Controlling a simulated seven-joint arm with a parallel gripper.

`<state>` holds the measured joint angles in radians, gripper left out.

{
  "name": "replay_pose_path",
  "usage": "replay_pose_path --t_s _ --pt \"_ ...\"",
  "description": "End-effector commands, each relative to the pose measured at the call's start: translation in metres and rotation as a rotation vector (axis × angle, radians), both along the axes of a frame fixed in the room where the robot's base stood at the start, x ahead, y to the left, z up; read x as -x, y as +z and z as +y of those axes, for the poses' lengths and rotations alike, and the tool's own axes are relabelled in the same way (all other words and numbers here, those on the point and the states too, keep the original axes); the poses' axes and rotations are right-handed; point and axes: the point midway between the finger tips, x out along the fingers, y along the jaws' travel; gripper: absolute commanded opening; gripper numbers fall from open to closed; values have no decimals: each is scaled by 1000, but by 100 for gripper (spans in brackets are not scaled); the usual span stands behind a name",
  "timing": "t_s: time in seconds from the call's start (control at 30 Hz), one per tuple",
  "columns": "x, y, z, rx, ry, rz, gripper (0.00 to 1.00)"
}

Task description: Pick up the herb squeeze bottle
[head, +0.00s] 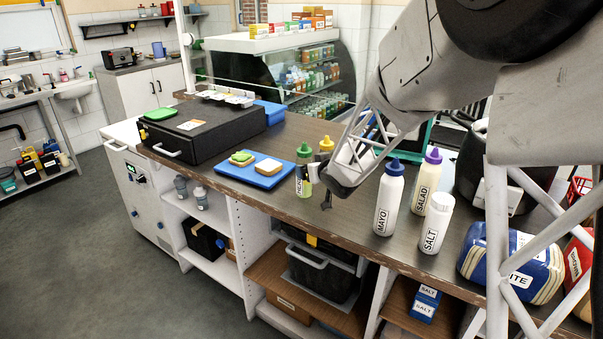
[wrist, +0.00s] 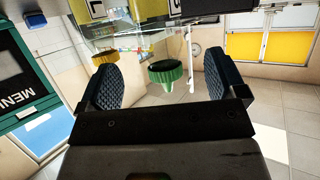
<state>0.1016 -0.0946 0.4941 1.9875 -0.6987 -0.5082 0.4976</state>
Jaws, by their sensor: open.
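The herb squeeze bottle (head: 303,178) stands upright near the front edge of the counter, with a green cap, a pale body and a label I can only partly read. My gripper (head: 325,190) is just to its right in the head view, low over the counter. In the wrist view, the open jaws (wrist: 162,85) have a dark ridged pad on each side. The green cap (wrist: 167,72) shows in the gap between the pads, apart from both. Nothing is held. The lower part of the bottle is unclear in the wrist view.
A yellow-capped bottle (head: 326,147) stands close behind the herb bottle. A blue board (head: 262,181) with bread is to the left. The mayo bottle (head: 389,205), salad bottle (head: 426,180) and salt shaker (head: 436,225) stand to the right. The counter's front edge is close.

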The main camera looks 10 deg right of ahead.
Motion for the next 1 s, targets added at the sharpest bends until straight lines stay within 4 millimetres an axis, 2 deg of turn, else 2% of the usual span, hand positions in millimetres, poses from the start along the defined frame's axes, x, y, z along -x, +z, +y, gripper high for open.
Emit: replay_pose_path --t_s 0.3,0.7,1.0 --pt "-1 -1 0 1 -1 1 90" --pt "-22 -9 6 1 -1 2 90" --pt "-23 -10 6 1 -2 1 90"
